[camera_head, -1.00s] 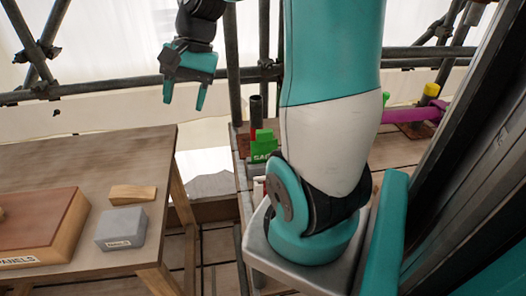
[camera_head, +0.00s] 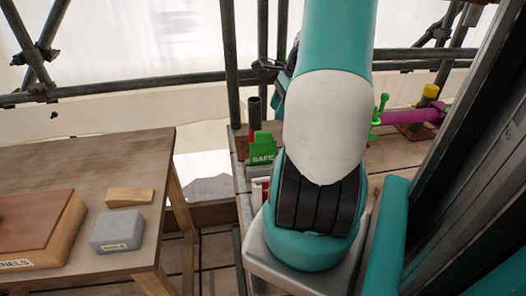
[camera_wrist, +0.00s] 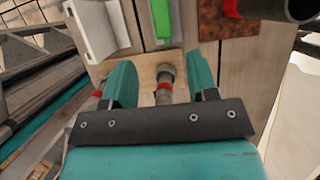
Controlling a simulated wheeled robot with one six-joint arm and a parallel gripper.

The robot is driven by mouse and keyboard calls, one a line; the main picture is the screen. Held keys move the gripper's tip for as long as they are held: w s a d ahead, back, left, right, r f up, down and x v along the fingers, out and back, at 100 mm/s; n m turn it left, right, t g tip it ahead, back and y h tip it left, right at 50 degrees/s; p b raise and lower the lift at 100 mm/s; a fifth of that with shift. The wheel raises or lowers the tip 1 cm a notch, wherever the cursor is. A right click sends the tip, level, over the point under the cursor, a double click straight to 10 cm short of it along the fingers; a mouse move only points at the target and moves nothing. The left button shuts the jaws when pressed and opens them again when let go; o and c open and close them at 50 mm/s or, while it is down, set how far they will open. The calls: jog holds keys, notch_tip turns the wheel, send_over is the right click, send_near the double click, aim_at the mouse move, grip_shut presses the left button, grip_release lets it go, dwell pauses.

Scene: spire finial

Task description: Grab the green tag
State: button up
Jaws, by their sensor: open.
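The green tag (camera_head: 262,148) marked SAFE stands upright on the wooden deck behind my arm's base in the head view. A narrow green piece, likely the same tag, shows at the top of the wrist view (camera_wrist: 161,18). My gripper (camera_wrist: 163,78) is open in the wrist view, its two teal fingers apart. In the head view my arm hides most of the gripper.
A dark pipe stub (camera_head: 254,108) stands behind the tag. A wooden table (camera_head: 95,160) at left holds a panel box (camera_head: 40,228), a grey block (camera_head: 117,231) and a wood wedge (camera_head: 130,196). A magenta pipe (camera_head: 408,116) lies right. Scaffold poles (camera_head: 230,60) cross behind.

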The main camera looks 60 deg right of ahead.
aim_at(267, 132)
jog(key=x, duration=0.5)
jog(key=p+x, duration=0.1)
jog(key=x, duration=0.3)
jog(key=shift+w+a+f, duration=0.1)
jog(key=shift+w+f, duration=0.2)
jog(key=shift+w, duration=0.05)
jog(key=shift+c, duration=0.2)
grip_shut()
